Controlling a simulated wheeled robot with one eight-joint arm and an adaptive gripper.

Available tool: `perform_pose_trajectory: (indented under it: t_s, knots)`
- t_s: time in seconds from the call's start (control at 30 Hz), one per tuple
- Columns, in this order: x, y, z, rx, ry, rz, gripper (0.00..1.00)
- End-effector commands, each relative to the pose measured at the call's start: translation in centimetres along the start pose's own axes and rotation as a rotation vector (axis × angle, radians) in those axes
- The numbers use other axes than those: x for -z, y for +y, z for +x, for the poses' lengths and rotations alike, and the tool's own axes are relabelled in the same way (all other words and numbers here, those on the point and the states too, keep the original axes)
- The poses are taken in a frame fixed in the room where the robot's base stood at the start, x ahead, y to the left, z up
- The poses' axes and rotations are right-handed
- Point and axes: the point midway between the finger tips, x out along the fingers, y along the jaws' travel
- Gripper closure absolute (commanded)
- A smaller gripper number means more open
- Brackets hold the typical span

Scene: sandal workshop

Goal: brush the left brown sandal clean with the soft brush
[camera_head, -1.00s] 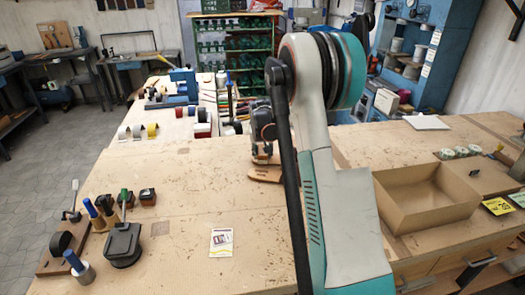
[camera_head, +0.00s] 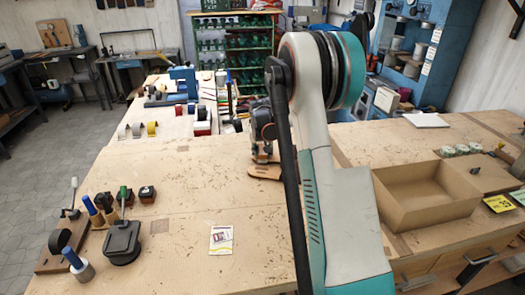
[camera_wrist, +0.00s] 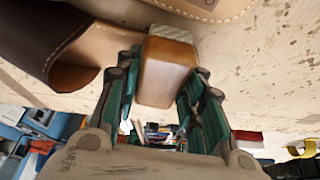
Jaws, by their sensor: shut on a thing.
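My gripper (camera_wrist: 160,100) is shut on the soft brush, whose wooden block (camera_wrist: 168,68) shows between the green-padded fingers in the wrist view. Another stitched tan edge with a darker brown surface (camera_wrist: 205,8) shows at the top of that view. In the head view, a tan sandal sole (camera_head: 264,172) lies on the bench just below my gripper, partly hidden by my arm.
The wooden bench (camera_head: 180,185) is mostly clear to the left of my arm, apart from a small printed card (camera_head: 221,239). Tools and a dark pad (camera_head: 122,243) stand at the left edge. An open cardboard box (camera_head: 425,205) stands at the right.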

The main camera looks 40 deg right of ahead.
Motion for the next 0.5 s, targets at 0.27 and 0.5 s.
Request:
perform_pose_trajectory:
  t_s: [0.27,0.5]
  knots:
    - [0.03,0.01,-0.06,0.0,0.0,0.0,0.88]
    - [0.67,0.01,0.19,0.0,0.0,0.0,0.88]
